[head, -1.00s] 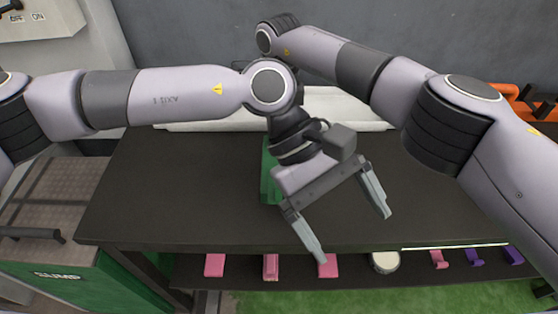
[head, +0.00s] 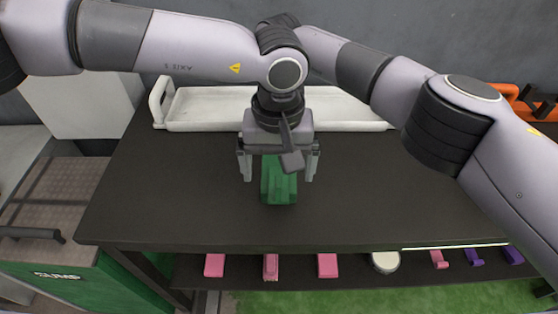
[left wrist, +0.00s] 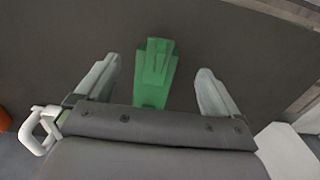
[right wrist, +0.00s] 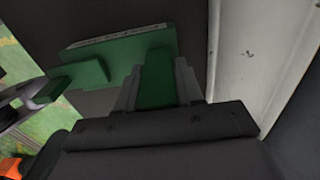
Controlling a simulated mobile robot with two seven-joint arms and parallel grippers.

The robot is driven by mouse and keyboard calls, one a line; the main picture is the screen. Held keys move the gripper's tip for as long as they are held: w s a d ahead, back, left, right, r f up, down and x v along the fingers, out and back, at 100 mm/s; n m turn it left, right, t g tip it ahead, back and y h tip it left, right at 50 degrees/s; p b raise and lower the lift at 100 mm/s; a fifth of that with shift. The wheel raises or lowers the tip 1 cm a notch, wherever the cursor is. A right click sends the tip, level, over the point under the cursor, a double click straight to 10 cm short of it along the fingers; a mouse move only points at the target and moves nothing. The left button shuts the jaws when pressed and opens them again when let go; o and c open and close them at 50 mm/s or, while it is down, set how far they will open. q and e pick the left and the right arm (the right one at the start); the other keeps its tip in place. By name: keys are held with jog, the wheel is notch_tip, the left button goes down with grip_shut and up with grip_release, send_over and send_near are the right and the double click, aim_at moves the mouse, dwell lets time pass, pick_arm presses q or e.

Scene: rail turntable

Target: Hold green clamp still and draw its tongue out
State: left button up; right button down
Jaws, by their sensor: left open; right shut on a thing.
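The green clamp (head: 279,188) stands on the dark table top near the middle in the head view. My left gripper (head: 279,170) is above it, fingers pointing down and spread to either side. In the left wrist view the clamp (left wrist: 157,70) lies between the open fingers, with clear gaps on both sides. My right gripper (right wrist: 157,72) is shut on a green part of the clamp (right wrist: 157,90) in the right wrist view. The wider green body (right wrist: 130,48) extends beyond the fingers. In the head view the right gripper is hidden behind the left arm.
A white tray (head: 215,126) stands along the table's back edge, behind the clamp. The dark table (head: 380,210) is bare left and right of the clamp. Pink blocks (head: 327,265), a round white piece (head: 385,262) and purple hooks (head: 474,257) sit on the lower shelf.

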aim_at(278, 181)
pick_arm(q)
jog(key=shift+f, duration=2.75)
jog(key=shift+c, duration=0.4)
jog(key=c, duration=1.6)
jog(key=shift+s, duration=3.65)
pick_arm(e)
jog(key=shift+w, duration=0.1)
pick_arm(q)
jog(key=o, duration=1.8)
jog(key=shift+w, duration=0.15)
jog(key=shift+c, duration=0.2)
jog(key=shift+r, duration=0.15)
notch_tip(278, 181, up, 8)
